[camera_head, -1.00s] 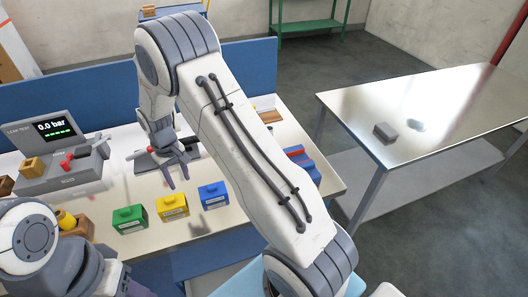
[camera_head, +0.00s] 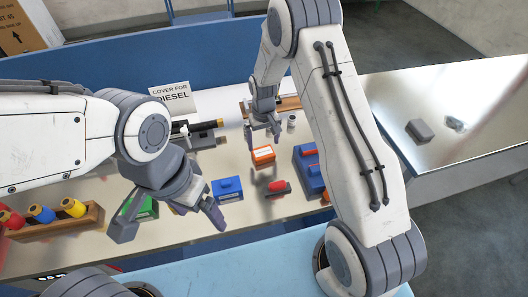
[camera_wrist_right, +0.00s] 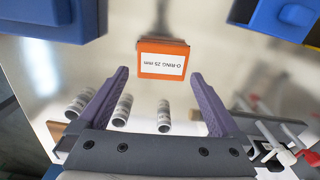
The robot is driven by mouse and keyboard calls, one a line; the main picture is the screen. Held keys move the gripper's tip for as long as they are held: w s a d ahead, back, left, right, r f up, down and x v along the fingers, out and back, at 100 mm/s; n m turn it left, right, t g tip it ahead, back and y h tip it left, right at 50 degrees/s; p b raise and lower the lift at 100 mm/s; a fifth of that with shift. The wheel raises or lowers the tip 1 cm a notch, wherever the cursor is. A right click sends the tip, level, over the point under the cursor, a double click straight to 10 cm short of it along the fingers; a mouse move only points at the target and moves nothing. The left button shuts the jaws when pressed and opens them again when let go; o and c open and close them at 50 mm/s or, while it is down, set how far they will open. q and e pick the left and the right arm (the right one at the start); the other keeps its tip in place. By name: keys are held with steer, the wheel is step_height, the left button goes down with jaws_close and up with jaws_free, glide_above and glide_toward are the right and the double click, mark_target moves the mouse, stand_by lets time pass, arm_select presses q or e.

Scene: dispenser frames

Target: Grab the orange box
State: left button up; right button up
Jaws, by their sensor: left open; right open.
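The orange box (camera_head: 263,155) sits on the workbench, in the middle of the head view. In the right wrist view the orange box (camera_wrist_right: 162,63) shows a white label reading "O-RING 25 mm". My right gripper (camera_head: 264,142) is open just behind and above it. In the right wrist view the open fingers of the right gripper (camera_wrist_right: 159,76) point toward the box, which lies just beyond and between the tips, not gripped. My left gripper (camera_head: 170,226) is open and empty over the bench's front left, partly covering a green box (camera_head: 148,208).
A blue box (camera_head: 228,187), a red object (camera_head: 278,187) and a blue bin (camera_head: 309,170) stand near the orange box. A wooden rack (camera_head: 60,228) holds coloured bottles at left. A "COVER FOR DIESEL" sign (camera_head: 171,97) stands behind. A metal side table (camera_head: 440,90) is at right.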

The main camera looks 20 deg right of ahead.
mark_target(263, 152)
steer(key=shift+s+f+p, duration=0.15)
steer(key=shift+f+p, duration=0.35)
step_height(263, 152, down, 3)
steer(key=shift+s+a+f+p, duration=0.1)
steer(key=shift+f+p, duration=0.1)
steer(key=shift+p, duration=0.7)
steer(key=shift+f, duration=0.55)
steer(key=c, duration=1.1)
steer(key=shift+r, duration=0.15)
